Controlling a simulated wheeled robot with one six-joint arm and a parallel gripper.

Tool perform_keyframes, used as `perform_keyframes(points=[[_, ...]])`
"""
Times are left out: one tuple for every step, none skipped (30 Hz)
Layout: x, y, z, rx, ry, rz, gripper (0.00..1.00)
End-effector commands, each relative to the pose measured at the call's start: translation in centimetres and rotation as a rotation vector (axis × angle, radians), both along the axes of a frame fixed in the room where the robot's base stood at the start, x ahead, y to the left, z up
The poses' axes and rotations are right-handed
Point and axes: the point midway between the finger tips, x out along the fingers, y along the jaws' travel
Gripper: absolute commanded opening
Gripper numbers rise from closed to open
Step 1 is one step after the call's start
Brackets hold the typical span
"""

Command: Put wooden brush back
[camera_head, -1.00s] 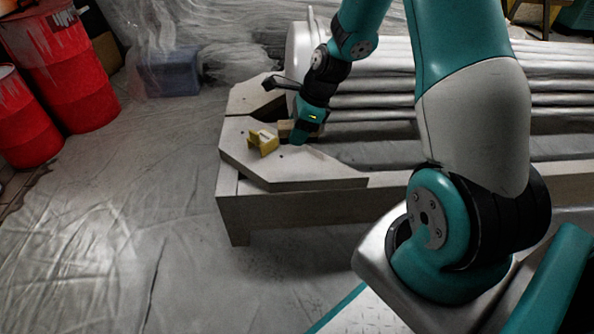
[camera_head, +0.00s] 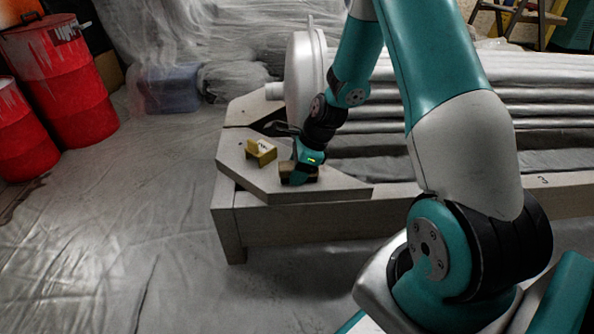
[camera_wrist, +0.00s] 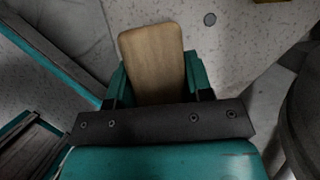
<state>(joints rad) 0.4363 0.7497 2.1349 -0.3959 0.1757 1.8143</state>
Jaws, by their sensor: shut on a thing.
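The wooden brush shows in the wrist view as a plain tan wooden block (camera_wrist: 153,55) with rounded corners. My gripper (camera_wrist: 156,80) is shut on it, one teal finger on each side. In the head view my gripper (camera_head: 300,177) is low over the front of the grey angular board, and the brush (camera_head: 287,168) shows partly beside it. The brush's underside is hidden, and I cannot tell whether it touches the board. The board (camera_head: 330,189) lies at the left end of a low frame.
A yellow block-like object (camera_head: 261,152) stands on the board just left of my gripper. A large pale disc-shaped part (camera_head: 301,75) and long sheeted pipes (camera_head: 430,85) lie behind. Red drums (camera_head: 62,80) stand at the far left. The sheeted floor (camera_head: 130,230) at front left is clear.

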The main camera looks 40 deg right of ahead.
Motion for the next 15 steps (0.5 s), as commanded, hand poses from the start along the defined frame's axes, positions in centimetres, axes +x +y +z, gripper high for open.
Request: perform_keyframes(points=[[0.0, 0.0, -0.1, 0.001, 0.001, 0.000, 0.51], [0.0, 0.0, -0.1, 0.001, 0.001, 0.000, 0.58], [0.0, 0.0, -0.1, 0.000, 0.000, 0.000, 0.67], [0.0, 0.0, -0.1, 0.000, 0.000, 0.000, 0.72], [0.0, 0.0, -0.1, 0.000, 0.000, 0.000, 0.72], [0.0, 0.0, -0.1, 0.000, 0.000, 0.000, 0.72], [0.0, 0.0, -0.1, 0.000, 0.000, 0.000, 0.72], [0.0, 0.0, -0.1, 0.000, 0.000, 0.000, 0.72], [0.0, 0.0, -0.1, 0.000, 0.000, 0.000, 0.72], [0.0, 0.0, -0.1, 0.000, 0.000, 0.000, 0.72], [0.0, 0.0, 0.0, 0.000, 0.000, 0.000, 0.72], [0.0, 0.0, 0.0, 0.000, 0.000, 0.000, 0.72], [0.0, 0.0, 0.2, -0.001, -0.001, 0.000, 0.72], [0.0, -0.1, 0.5, -0.001, -0.001, 0.000, 0.72], [-0.1, -0.2, 1.0, -0.001, -0.001, -0.002, 0.72]])
